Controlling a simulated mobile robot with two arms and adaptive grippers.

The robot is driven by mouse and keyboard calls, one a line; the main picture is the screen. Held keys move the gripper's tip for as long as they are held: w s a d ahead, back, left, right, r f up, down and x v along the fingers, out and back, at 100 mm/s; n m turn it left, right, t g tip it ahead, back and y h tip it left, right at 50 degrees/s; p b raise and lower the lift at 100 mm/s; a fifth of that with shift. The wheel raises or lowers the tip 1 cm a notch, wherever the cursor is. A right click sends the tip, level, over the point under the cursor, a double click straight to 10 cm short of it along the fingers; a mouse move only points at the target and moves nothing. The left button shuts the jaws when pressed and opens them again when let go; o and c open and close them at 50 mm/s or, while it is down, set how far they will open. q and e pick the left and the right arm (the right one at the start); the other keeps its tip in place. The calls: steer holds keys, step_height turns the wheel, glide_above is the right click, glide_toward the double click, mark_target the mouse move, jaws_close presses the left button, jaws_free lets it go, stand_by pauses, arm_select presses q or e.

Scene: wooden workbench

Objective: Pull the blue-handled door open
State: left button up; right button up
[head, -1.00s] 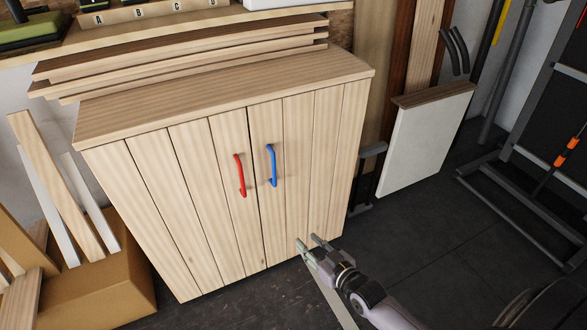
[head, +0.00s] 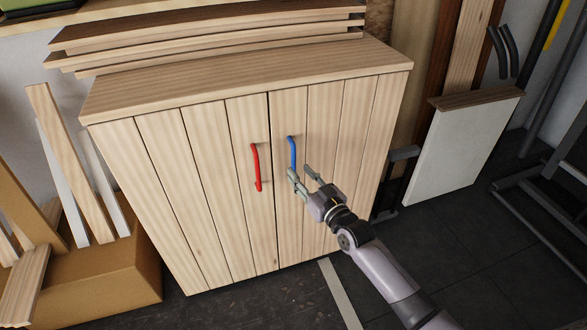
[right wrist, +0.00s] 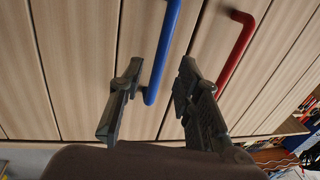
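The wooden cabinet (head: 200,190) has two doors, both shut. The blue handle (head: 292,152) is a vertical bar on the right door (head: 325,130), beside the middle seam. The red handle (head: 256,167) is on the left door. My right gripper (head: 300,172) is open and empty, at the lower end of the blue handle. In the right wrist view, the blue handle (right wrist: 163,50) appears between the two spread fingers (right wrist: 160,80), and the red handle (right wrist: 238,50) lies to the right of them. I cannot tell whether a finger touches the blue handle. My left gripper is out of view.
A cardboard box (head: 110,285) with wood offcuts stands left of the cabinet. A white panel (head: 460,150) leans at the right. Boards (head: 200,40) are stacked behind the cabinet top. Dark floor (head: 450,245) in front and to the right is clear.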

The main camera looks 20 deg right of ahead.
mark_target(295, 167)
steer(key=b+x, duration=0.1)
steer(key=x, duration=0.4)
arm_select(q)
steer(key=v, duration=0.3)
arm_select(e)
steer(key=shift+s, duration=0.1)
jaws_close()
stand_by(0.4)
